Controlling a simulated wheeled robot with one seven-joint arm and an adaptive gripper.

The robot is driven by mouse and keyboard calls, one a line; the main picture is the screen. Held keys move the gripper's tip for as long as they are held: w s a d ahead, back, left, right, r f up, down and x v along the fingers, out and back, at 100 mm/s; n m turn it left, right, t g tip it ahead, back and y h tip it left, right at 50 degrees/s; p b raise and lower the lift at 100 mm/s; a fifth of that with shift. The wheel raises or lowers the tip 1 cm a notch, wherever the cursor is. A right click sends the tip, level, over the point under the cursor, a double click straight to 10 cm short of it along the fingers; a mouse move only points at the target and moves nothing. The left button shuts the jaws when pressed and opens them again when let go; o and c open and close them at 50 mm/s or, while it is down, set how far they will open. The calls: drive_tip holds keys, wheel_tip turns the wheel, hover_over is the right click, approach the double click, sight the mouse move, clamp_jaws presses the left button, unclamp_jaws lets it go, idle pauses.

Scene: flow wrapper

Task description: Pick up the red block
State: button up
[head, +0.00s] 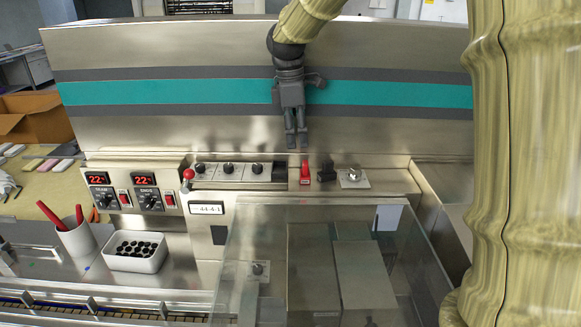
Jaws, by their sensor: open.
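A small red piece (305,172), which looks like the red block, stands on the steel control ledge of the wrapper, between a row of dark knobs and a black piece. It is too small to tell whether it is loose or part of a control. My gripper (297,143) points down just above it and slightly to its left in the head view. Its fingers are apart with nothing between them. The fingertips appear clear of the red piece, though the depth between them is hard to judge.
A black piece (327,170) and a round knob (351,176) sit right of the red piece. A red-balled lever (188,175) stands left. A clear cover (330,240) lies in front. A white cup (76,240) and white bin (136,251) stand at lower left.

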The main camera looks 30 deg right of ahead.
sight(306, 162)
drive_tip(key=s, duration=0.1)
drive_tip(key=s+f, duration=0.1)
drive_tip(key=s+d+f, duration=0.1)
drive_tip(key=shift+s+p, duration=0.35)
drive_tip(key=shift+f, duration=0.15)
drive_tip(key=w+f+p, duration=0.1)
drive_tip(key=w+f, duration=0.2)
drive_tip(key=shift+f, duration=0.2)
drive_tip(key=shift+s+d+f+p, duration=0.4)
drive_tip(key=shift+s+f+p, duration=0.25)
drive_tip(key=shift+f, duration=0.2)
drive_tip(key=shift+s+d+f, duration=0.1)
drive_tip(key=shift+s+f, duration=0.1)
drive_tip(key=shift+s, duration=0.1)
drive_tip(key=shift+f, duration=0.3)
drive_tip(key=shift+w+f, duration=0.45)
drive_tip(key=shift+w, duration=0.15)
drive_tip(key=shift+s+r, duration=0.25)
drive_tip(key=shift+s, duration=0.2)
drive_tip(key=c, duration=0.6)
drive_tip(key=shift+w+f, duration=0.1)
drive_tip(key=shift+w, duration=0.1)
drive_tip(key=shift+c, duration=1.1)
drive_tip(key=shift+s, duration=0.1)
clamp_jaws()
